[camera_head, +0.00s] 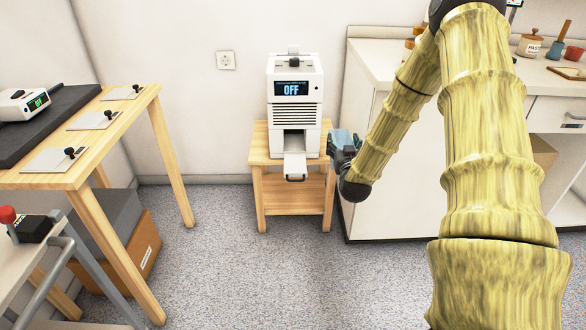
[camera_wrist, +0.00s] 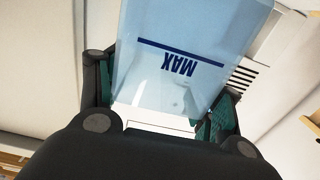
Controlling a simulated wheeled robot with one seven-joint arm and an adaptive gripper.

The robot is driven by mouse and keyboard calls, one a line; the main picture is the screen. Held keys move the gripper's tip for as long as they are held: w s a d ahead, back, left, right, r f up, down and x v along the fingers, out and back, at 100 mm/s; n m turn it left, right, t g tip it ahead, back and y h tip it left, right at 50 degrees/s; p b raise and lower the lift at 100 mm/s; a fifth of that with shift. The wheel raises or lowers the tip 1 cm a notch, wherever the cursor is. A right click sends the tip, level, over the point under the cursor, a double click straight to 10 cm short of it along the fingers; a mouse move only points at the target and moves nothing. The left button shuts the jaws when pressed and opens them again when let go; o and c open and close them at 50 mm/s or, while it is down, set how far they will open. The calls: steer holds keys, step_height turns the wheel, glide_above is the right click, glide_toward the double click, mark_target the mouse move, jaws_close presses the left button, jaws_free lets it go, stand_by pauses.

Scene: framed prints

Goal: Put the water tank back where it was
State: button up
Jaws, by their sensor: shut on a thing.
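The water tank (camera_wrist: 185,55) is a translucent pale blue container with a dark line and the word MAX, upside down in the wrist view. My gripper (camera_wrist: 165,108) is shut on it, with one finger on each side. In the head view the tank (camera_head: 346,138) is partly hidden by my gripper (camera_head: 343,155), just right of the white machine. The white machine (camera_head: 294,105) stands on a small wooden table (camera_head: 258,158). Its display reads OFF, and a white tray with a dark handle (camera_head: 295,168) sticks out of its lower front. Whether the tank touches the machine cannot be told.
A white counter (camera_head: 400,110) with drawers stands close on the right, behind my arm. A wooden table (camera_head: 85,165) with several white plates and a dark mat is on the left. A grey box and a cardboard box sit under it. The floor (camera_head: 225,260) in front is clear.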

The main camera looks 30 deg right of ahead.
steer(key=shift+w+a+f+b, duration=0.8)
steer(key=shift+w+a+b, duration=0.15)
steer(key=shift+w+a, duration=0.95)
steer(key=shift+w+a+f+b, duration=0.85)
steer(key=shift+w+a+b, duration=0.15)
steer(key=shift+w+a, duration=0.9)
steer(key=shift+w+a+f+b, duration=0.8)
steer(key=shift+w+a+b, duration=0.15)
steer(key=shift+w+a, duration=0.95)
steer(key=shift+w+d, duration=0.15)
steer(key=shift+f, duration=0.15)
steer(key=o, duration=1.9)
steer(key=shift+c, duration=0.2)
